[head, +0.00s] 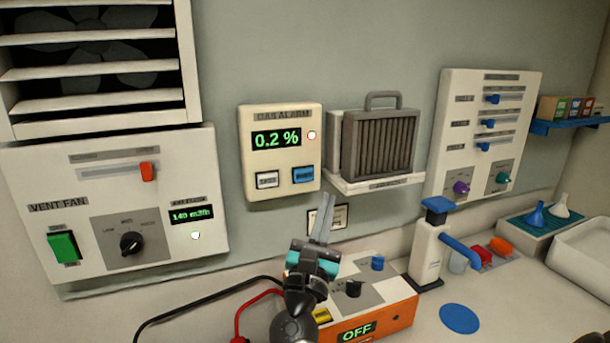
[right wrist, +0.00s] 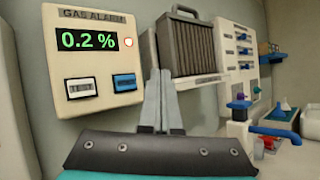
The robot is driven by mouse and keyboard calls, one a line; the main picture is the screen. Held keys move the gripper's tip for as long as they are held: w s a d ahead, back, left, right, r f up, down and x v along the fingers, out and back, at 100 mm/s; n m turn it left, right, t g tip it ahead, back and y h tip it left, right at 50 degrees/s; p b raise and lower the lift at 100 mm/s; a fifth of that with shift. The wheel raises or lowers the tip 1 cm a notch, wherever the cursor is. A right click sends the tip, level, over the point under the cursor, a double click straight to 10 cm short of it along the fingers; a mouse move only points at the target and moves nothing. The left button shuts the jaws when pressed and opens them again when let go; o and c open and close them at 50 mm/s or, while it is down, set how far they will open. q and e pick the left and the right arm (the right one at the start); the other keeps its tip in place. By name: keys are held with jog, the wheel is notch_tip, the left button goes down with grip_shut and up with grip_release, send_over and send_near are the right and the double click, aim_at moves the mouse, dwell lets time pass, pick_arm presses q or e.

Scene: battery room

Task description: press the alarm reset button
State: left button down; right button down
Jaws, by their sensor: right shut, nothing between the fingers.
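The gas alarm panel (head: 262,150) hangs on the wall, and its display reads 0.2 % in green. Under the display are a white button (head: 267,180) and a blue button (head: 304,175). In the right wrist view the white button (right wrist: 80,87) reads TEST; the blue one (right wrist: 125,82) has lettering too small to read. A small round light (head: 311,135) glows beside the display. My right gripper (head: 324,208) is shut and empty, pointing up, below and slightly right of the blue button, apart from it in the picture. My left gripper is not in view.
A ribbed filter with a handle (head: 380,142) stands on a wall shelf right of the alarm. The vent fan panel (head: 85,225) is at left. An orange-fronted box reading OFF (head: 385,328), with cables, stands below my gripper. A white dispenser (head: 428,250) stands to its right.

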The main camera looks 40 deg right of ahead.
jog(key=b, duration=0.2)
send_near(310, 171)
jog(key=d+r, duration=0.3)
jog(key=d, duration=0.1)
jog(key=shift+w+b, duration=0.35)
jog(key=shift+w, duration=0.45)
jog(key=shift+f, duration=0.1)
dwell(1.1)
jog(key=shift+w+d+b, duration=0.15)
jog(key=shift+w+b, duration=0.25)
jog(key=shift+b, duration=0.05)
jog(key=shift+w+d+b, duration=0.1)
jog(key=shift+w+b, duration=0.25)
jog(key=shift+b, duration=0.05)
dwell(0.5)
jog(key=shift+s, duration=0.1)
dwell(0.3)
jog(key=shift+s+a+p, duration=0.25)
jog(key=shift+s+p, duration=0.05)
jog(key=shift+s, duration=0.4)
